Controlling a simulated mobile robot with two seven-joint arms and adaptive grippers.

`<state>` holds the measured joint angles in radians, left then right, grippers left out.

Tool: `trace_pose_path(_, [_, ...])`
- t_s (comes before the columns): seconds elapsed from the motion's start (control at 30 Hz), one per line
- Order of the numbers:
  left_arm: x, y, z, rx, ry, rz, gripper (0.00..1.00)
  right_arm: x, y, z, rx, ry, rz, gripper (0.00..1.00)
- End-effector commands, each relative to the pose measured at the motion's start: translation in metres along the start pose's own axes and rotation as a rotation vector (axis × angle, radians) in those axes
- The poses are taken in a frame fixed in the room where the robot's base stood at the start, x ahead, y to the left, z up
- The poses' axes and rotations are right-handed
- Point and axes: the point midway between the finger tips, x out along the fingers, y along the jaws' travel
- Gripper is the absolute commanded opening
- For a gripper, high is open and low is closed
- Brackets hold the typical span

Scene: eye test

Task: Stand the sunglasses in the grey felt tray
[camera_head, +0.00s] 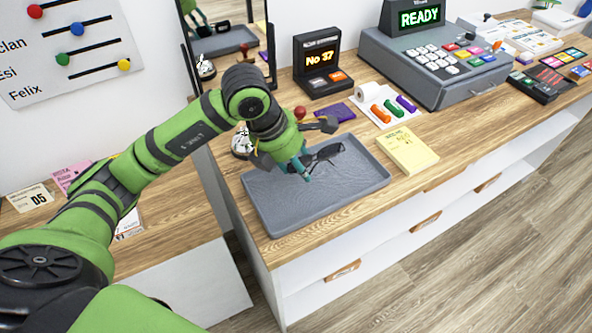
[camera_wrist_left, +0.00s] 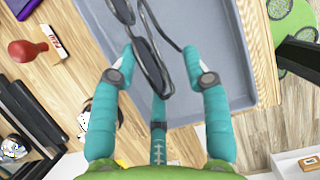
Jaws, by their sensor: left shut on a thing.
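The grey felt tray (camera_head: 275,212) lies flat near the front edge of the wooden counter. My left gripper (camera_head: 300,168) reaches over the tray from the left and is shut on the dark sunglasses (camera_head: 328,152). In the left wrist view the sunglasses (camera_wrist_left: 150,62) sit between the teal fingers (camera_wrist_left: 160,75), tilted, with the tray (camera_wrist_left: 225,40) behind them. I cannot tell whether the sunglasses touch the tray floor. Part of them is hidden by the fingers. My right gripper is in neither view.
A yellow pad (camera_head: 407,152) lies right of the tray. Behind it are a purple booklet (camera_head: 338,112), a red-topped item (camera_head: 300,112) and a "No 37" display (camera_head: 320,68). A bell (camera_head: 241,143) and a mirror (camera_head: 225,45) stand left. The cash register (camera_head: 436,60) is farther right.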

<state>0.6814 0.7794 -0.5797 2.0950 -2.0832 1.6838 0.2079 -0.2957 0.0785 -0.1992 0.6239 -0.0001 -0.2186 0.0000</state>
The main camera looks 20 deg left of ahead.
Motion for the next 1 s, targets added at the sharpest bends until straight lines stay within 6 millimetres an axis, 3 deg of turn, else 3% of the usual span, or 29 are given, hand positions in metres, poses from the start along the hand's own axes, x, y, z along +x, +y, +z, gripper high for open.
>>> trace_pose_path(0.33, [0.035, 0.001, -0.016, -0.001, 0.001, -0.002, 0.26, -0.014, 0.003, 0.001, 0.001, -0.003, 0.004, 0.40])
trace_pose_path(0.7, [0.041, 0.001, -0.018, 0.000, -0.001, 0.001, 0.26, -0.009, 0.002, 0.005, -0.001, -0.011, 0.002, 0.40])
trace_pose_path(0.73, [0.040, 0.001, -0.018, 0.000, -0.001, 0.001, 0.59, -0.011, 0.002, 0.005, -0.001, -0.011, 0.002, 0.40])
trace_pose_path(0.77, [0.039, 0.001, -0.017, 0.000, -0.001, 0.001, 0.71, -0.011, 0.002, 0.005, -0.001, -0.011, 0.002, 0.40])
trace_pose_path(1.0, [0.039, 0.001, -0.017, -0.001, 0.000, 0.001, 0.71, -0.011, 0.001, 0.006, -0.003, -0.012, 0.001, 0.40])
